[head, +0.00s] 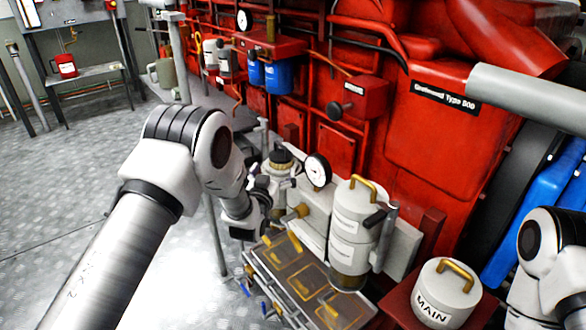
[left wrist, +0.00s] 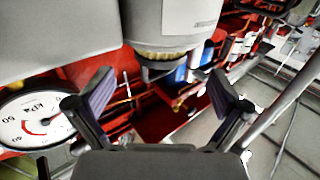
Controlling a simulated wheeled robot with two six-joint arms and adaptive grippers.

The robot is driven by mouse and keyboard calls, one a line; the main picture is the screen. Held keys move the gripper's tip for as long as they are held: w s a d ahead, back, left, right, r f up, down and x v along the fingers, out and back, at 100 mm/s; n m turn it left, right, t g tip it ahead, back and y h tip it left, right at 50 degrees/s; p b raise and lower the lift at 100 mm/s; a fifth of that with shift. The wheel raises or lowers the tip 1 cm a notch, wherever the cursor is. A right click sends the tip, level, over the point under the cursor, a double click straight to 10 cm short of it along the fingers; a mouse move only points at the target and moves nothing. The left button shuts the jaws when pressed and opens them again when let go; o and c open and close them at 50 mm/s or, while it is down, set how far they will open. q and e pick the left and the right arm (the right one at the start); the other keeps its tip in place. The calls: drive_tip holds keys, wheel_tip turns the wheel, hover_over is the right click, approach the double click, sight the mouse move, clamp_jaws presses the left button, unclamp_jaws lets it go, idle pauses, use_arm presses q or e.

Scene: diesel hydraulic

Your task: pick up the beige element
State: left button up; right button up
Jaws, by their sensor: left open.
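In the head view my left gripper (head: 257,208) is beside a grey filter unit with a gauge, left of its white canister (head: 355,215). A small beige part with a dark top (head: 280,163) stands just behind the gripper; I cannot tell for sure that it is the beige element. In the left wrist view my left gripper (left wrist: 160,92) is open, with nothing between its fingers. Ahead of the fingers a grey-white housing (left wrist: 168,22) shows a beige band (left wrist: 165,54) at its lower end. My right gripper is out of view; only part of that arm shows.
A dial gauge (head: 318,170) is close to the left gripper. A tray with amber-coloured compartments (head: 262,285) lies below. A white MAIN canister (head: 440,300) stands at lower right. The red machine (head: 435,130) closes off the back. Floor at left (head: 60,190) is clear.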

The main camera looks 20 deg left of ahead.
sight(281, 154)
use_arm(q)
drive_tip(key=w+b, duration=0.1)
drive_tip(key=w, duration=0.6)
drive_tip(key=shift+w+a+f, duration=0.1)
drive_tip(key=shift+w, duration=0.05)
drive_tip(key=c, duration=1.7)
drive_tip(key=shift+c, duration=0.2)
